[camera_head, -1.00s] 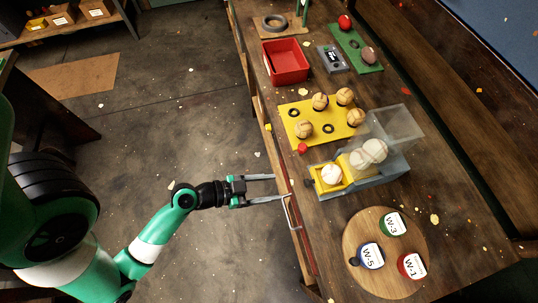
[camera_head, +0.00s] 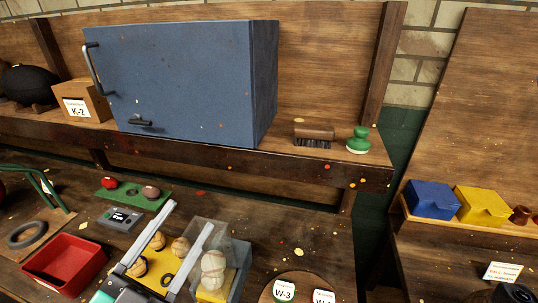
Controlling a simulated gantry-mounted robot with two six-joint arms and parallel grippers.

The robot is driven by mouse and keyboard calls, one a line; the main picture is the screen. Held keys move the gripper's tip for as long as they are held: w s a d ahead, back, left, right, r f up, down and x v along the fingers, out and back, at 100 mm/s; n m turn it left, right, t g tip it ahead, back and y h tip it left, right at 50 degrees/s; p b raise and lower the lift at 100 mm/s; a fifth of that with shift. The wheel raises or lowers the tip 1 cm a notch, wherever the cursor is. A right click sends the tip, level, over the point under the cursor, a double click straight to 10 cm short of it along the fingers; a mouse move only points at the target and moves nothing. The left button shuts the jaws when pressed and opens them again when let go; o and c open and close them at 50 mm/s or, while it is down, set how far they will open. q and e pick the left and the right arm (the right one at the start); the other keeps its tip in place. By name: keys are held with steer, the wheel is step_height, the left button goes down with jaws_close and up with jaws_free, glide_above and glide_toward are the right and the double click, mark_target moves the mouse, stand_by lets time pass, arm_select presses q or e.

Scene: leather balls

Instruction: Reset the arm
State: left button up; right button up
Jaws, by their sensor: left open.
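My left gripper (camera_head: 190,216) comes up from the bottom edge, its two long fingers apart and empty. It is raised over the yellow ball board (camera_head: 157,284), with several tan leather balls (camera_head: 180,247) seen between and beside its fingers. The fingers hide part of the board. A clear-covered box (camera_head: 240,268) with pale balls (camera_head: 213,263) stands just right of the fingers. I cannot tell the exact height of the gripper. My right gripper is not in view.
A red tray (camera_head: 68,262) lies at left, near a grey device (camera_head: 120,218) and a green board (camera_head: 133,193) with a red ball. A blue cabinet (camera_head: 180,80) stands on the shelf behind. Labelled jars (camera_head: 284,290) are at the bottom.

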arm_select(q)
steer(key=s+a+r+n+t+y, duration=0.1)
steer(key=s+r+n+t+y, duration=0.25)
steer(key=r, duration=0.75)
steer(key=s+a+r+n+t+y, duration=0.25)
steer(key=r+n+t, duration=0.2)
steer(key=r, duration=0.65)
step_height(320, 180, up, 30)
steer(key=n+g+p, duration=0.1)
steer(key=n+p, duration=0.1)
steer(key=p, duration=2.8)
step_height(320, 180, down, 38)
steer(key=b, duration=3.7)
steer(key=shift+s+d+h+b, duration=0.3)
steer(key=shift+s+d+b, duration=0.05)
steer(key=shift+d, duration=0.05)
